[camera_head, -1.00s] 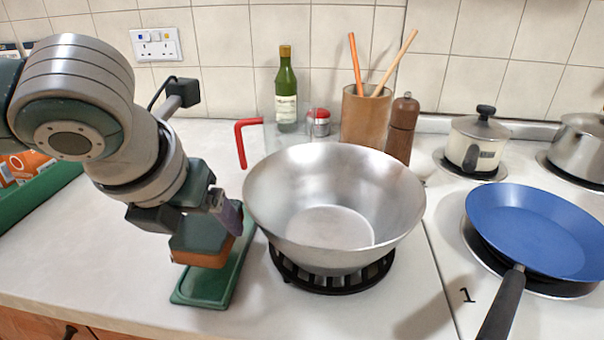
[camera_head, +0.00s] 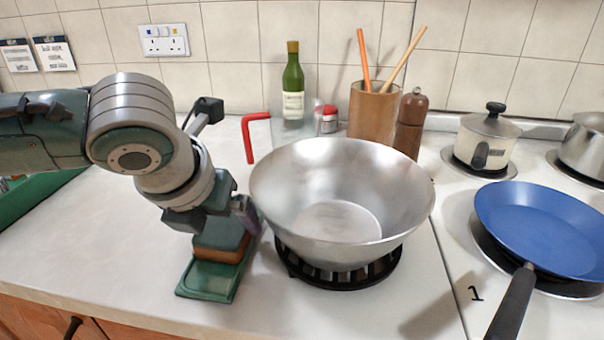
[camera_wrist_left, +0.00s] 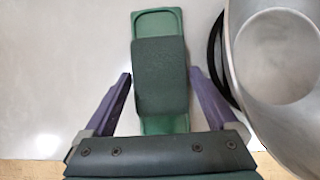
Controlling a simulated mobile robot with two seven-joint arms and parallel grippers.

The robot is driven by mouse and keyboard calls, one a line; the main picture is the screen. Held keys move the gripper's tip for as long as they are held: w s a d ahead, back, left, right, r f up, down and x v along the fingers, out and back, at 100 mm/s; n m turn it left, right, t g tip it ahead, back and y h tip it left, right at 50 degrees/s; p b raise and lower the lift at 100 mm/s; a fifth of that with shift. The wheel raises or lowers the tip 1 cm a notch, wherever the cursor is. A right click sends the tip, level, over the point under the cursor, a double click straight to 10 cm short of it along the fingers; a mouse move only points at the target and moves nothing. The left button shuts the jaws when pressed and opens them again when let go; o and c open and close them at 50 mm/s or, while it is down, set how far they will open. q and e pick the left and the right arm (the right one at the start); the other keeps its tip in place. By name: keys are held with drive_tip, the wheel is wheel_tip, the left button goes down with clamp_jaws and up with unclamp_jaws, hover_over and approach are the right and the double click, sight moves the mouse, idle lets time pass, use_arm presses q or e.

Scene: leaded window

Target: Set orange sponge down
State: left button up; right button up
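The orange sponge (camera_head: 220,250) has a dark green top layer and an orange lower layer. It lies on the far part of a narrow green tray (camera_head: 208,282) on the counter, left of the steel wok. In the left wrist view only the sponge's dark green top (camera_wrist_left: 161,75) shows, over the tray (camera_wrist_left: 157,22). My left gripper (camera_wrist_left: 160,74) is open around the sponge, one purple finger on each side with a slim gap. In the head view the gripper (camera_head: 218,226) points down over the sponge. My right gripper is not in view.
The steel wok (camera_head: 340,205) on its black burner stands close to the right of my left gripper. A red-handled jug (camera_head: 250,140) and a green bottle (camera_head: 293,85) stand behind. A blue pan (camera_head: 540,230) sits at right. The counter left of the tray is clear.

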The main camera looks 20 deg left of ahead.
use_arm(q)
drive_tip(key=shift+o, duration=0.3)
drive_tip(key=shift+r, duration=0.2)
drive_tip(key=p+v, duration=0.3)
drive_tip(key=v, duration=0.9)
